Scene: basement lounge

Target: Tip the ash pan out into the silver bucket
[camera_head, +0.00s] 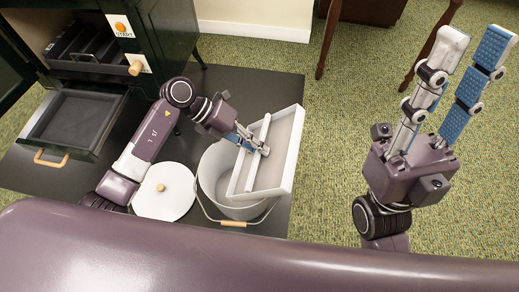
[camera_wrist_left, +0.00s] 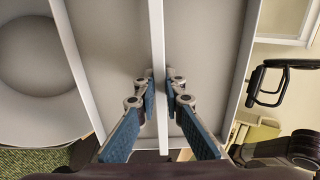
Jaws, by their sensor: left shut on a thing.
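The ash pan (camera_head: 283,152) is a pale grey rectangular tray with a bar along its middle. It is tilted over the right side of the silver bucket (camera_head: 211,178). My left gripper (camera_head: 256,143) is shut on the pan's middle bar; in the left wrist view its fingers (camera_wrist_left: 160,82) pinch the bar of the pan (camera_wrist_left: 205,40) from both sides. No ash is visible in the pan. The bucket also shows at the left of that view (camera_wrist_left: 38,55); the pan hides part of its inside. My right gripper (camera_head: 476,42) is raised, open and empty, far right.
A white round lid (camera_head: 150,205) with a wooden knob lies left of the bucket on a dark mat (camera_head: 240,80). The dark green stove (camera_head: 170,30) has an open drawer (camera_head: 75,120) at left. Wooden furniture legs (camera_head: 328,38) stand behind. Green carpet lies clear at right.

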